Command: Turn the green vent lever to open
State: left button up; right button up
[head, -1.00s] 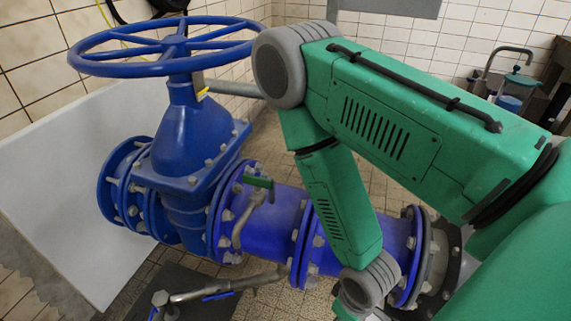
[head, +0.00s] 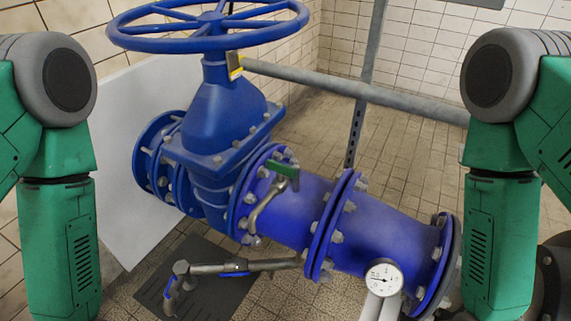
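The green vent lever (head: 283,170) sits at the top of a small bent metal vent pipe (head: 262,203) on the near side of the blue pipe, close to the flange. Nothing touches it. My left arm comes down along the left edge and my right arm along the right edge. Both arms run out of the bottom of the picture, so neither gripper shows. Both arms are apart from the lever, and the view of it is clear.
A blue handwheel (head: 210,28) tops the large valve body (head: 222,115). A white-faced gauge (head: 384,279) stands at the lower right of the blue pipe (head: 375,230). A lower metal pipe with blue handles (head: 235,268) lies below the lever. A grey rail (head: 330,85) crosses behind.

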aim_at(282, 170)
jog(key=k+j+z, duration=0.1)
jog(key=j+z, duration=0.15)
jog(key=z, duration=0.25)
jog(key=k+j+z, duration=0.15)
jog(key=z, duration=0.3)
jog(key=k+j+z, duration=0.15)
jog(key=z, duration=0.35)
jog(key=j, duration=0.1)
